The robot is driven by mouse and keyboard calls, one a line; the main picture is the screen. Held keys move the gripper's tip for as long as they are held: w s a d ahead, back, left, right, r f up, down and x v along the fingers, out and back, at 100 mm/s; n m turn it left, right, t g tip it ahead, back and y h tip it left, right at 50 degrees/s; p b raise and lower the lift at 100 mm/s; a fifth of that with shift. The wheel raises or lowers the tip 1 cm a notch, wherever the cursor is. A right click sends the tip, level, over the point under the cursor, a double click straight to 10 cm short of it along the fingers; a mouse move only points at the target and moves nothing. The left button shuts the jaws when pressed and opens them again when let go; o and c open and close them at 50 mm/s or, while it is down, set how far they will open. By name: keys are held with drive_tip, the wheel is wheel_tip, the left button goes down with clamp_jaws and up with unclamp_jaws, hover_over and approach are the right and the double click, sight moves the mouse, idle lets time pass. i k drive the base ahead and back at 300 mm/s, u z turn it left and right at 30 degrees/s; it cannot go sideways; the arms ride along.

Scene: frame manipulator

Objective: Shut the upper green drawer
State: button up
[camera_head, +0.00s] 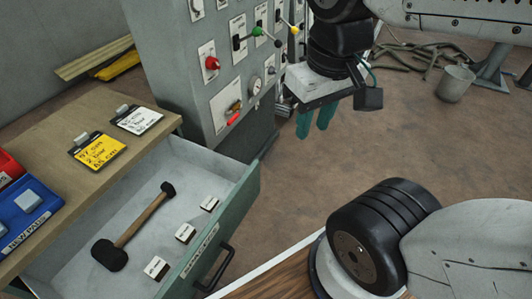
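The upper green drawer (245,190) is pulled open at the lower left, below a wooden worktop. Its green front has a dark handle (222,268) on the outside. A hammer (140,225) with a wooden handle and several small labelled blocks lie in it. My gripper (315,120) hangs in the air at the upper middle, right of the drawer and beyond it, not touching it. Its two teal fingers point down with a gap between them and nothing held.
The wooden worktop (55,130) carries label cards, a red bin (8,168) and a blue bin (28,205). A grey control cabinet (170,60) with levers stands behind the drawer. A bucket (455,83) is at the upper right. The brown floor between is clear.

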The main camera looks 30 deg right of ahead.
sight(66, 268)
drive_tip(key=u, duration=0.05)
drive_tip(key=k, duration=1)
drive_tip(key=u, duration=0.95)
drive_tip(key=i, duration=0.5)
